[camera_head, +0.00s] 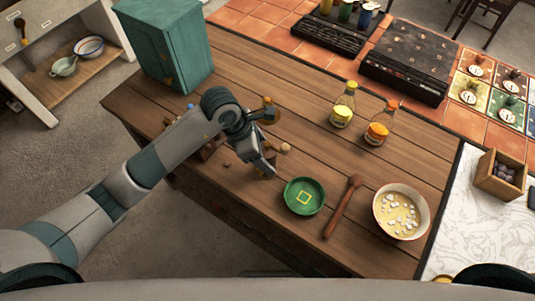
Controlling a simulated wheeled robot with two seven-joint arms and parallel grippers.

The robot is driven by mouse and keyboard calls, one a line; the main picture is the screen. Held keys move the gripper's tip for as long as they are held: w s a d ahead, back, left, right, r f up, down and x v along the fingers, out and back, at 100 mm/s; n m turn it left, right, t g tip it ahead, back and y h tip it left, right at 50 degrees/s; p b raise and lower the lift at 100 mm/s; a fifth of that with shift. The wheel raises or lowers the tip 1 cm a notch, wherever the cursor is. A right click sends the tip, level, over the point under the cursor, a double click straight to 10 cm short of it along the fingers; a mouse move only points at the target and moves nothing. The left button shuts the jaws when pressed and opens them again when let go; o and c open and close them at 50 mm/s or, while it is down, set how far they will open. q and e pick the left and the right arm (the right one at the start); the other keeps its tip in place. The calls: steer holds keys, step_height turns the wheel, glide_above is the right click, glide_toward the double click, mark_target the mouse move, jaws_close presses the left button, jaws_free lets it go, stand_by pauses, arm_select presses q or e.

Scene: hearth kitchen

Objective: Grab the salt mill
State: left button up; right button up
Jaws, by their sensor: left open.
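My left gripper (265,143) is open above the wooden table, its fingers pointing right and down in the head view. Another brown wooden piece (267,175) shows under the nearer finger, mostly covered. A small pale round knob (285,148) shows right of the fingers. I cannot tell which of these is the salt mill, or whether a finger touches either. My right gripper is not in view.
A green plate (305,196), a wooden spoon (342,207) and a bowl of soup (401,211) lie to the right. Two bottles, one with a yellow label (342,105) and one orange (378,127), stand behind. A teal cabinet (166,44) stands at the back left.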

arm_select(q)
steer(key=shift+x, duration=0.95)
steer(key=c, duration=1.4)
